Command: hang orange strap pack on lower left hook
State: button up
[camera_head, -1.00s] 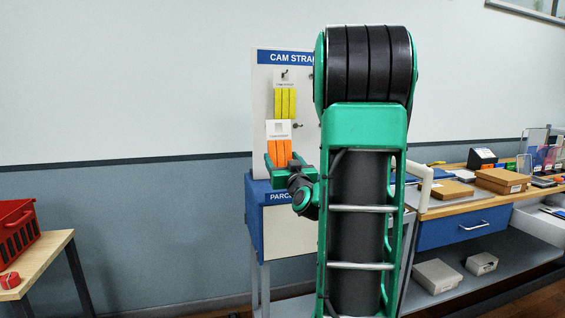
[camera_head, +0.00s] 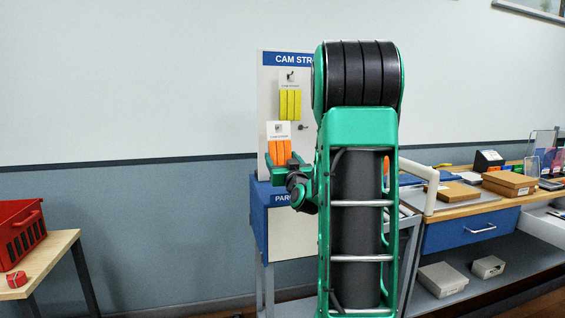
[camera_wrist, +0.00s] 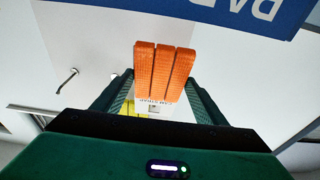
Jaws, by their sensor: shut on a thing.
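The orange strap pack (camera_head: 280,150) hangs upright below its white card, in front of the lower left part of the white strap board (camera_head: 268,95). My gripper (camera_head: 283,163) is shut on the orange pack. In the wrist view the pack (camera_wrist: 163,72) sits between the two green fingers, its card pointing toward the palm. A dark spot shows in the card's hole in the head view; I cannot tell whether the lower left hook passes through it. The hook itself is otherwise hidden by the card.
A yellow strap pack (camera_head: 290,104) hangs on the upper left hook, just above. A bare hook (camera_head: 303,127) is to the right; it also shows in the wrist view (camera_wrist: 67,80). My arm hides the board's right side. A workbench (camera_head: 470,213) with boxes stands right.

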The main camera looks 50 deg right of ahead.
jog(key=shift+w+d+f, duration=0.1)
jog(key=shift+w+d, duration=0.2)
jog(key=shift+w, duration=0.2)
jog(key=shift+w+d+f, duration=0.1)
jog(key=shift+w+d, duration=0.15)
jog(key=shift+w, duration=0.2)
jog(key=shift+w+d+f, duration=0.35)
jog(key=shift+w+f, duration=0.05)
jog(key=shift+w, duration=0.2)
jog(key=o, duration=1.2)
jog(key=shift+c, duration=0.2)
jog(key=shift+v, duration=5.25)
jog(key=shift+a, duration=0.15)
